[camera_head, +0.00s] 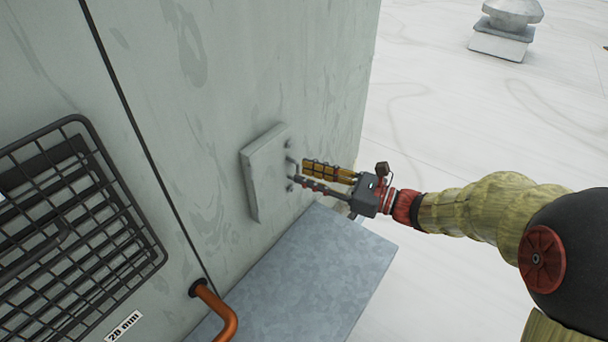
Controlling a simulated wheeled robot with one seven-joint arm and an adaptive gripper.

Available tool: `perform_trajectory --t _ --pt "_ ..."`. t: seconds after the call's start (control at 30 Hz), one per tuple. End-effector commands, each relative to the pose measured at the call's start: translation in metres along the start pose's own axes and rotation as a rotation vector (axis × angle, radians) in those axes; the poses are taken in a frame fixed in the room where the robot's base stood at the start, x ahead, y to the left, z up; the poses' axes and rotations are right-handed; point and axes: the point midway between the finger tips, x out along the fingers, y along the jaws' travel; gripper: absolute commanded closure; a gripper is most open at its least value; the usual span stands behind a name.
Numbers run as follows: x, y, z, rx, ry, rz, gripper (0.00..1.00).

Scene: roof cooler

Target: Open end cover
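The end cover (262,174) is a pale grey rectangular plate on the side wall of the grey-green cabinet. Its left edge shows some thickness; I cannot tell whether it stands ajar from the wall. A small metal handle with round mounts (291,161) is at its right edge. My gripper (299,174) comes in from the right, with its two dark fingers apart, one above the other. The fingertips are at the handle. The fingers partly hide it, and I cannot tell whether they touch it.
A grey metal ledge (310,275) lies below the cover. An orange pipe (220,310) rises at its left. A black wire grille (75,215) covers the left panel. A roof vent (505,30) stands far off on the open pale roof.

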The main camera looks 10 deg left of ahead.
Motion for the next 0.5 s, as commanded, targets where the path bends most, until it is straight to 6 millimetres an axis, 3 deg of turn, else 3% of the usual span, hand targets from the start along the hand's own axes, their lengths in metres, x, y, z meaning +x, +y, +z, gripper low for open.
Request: perform_trajectory --t 0.2,0.5 --pt "0.015 0.001 0.0 0.0 0.001 0.001 0.75" --pt "0.016 0.0 0.0 0.0 0.001 0.0 0.77"
